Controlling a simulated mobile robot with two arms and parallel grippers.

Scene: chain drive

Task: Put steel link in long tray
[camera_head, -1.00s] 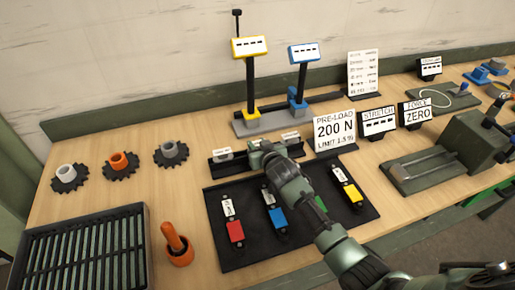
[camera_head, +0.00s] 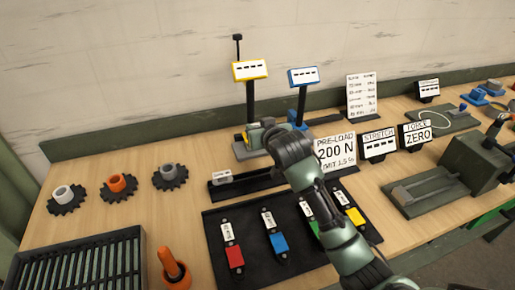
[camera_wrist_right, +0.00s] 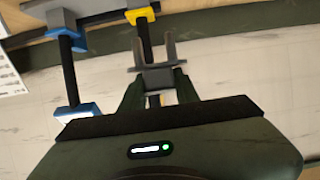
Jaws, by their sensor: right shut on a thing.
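My right gripper (camera_head: 262,131) is at the foot of the yellow-headed post, above and behind the long black tray. In the right wrist view my gripper (camera_wrist_right: 156,70) is shut on a small grey piece (camera_wrist_right: 157,78), which looks like the steel link; its full shape is partly hidden by the fingers. The narrow black tray (camera_head: 240,191), which looks like the long tray, lies in front of the posts with a small label at its left end. My right arm hides its right part. My left gripper is not in view.
A yellow-headed post (camera_head: 250,95) and a blue-headed post (camera_head: 301,105) stand close to the gripper. A black mat (camera_head: 252,210) with coloured tagged pieces lies in front. The pre-load sign (camera_head: 336,150) stands right of my arm. Several gears and a slatted rack (camera_head: 85,245) are at left.

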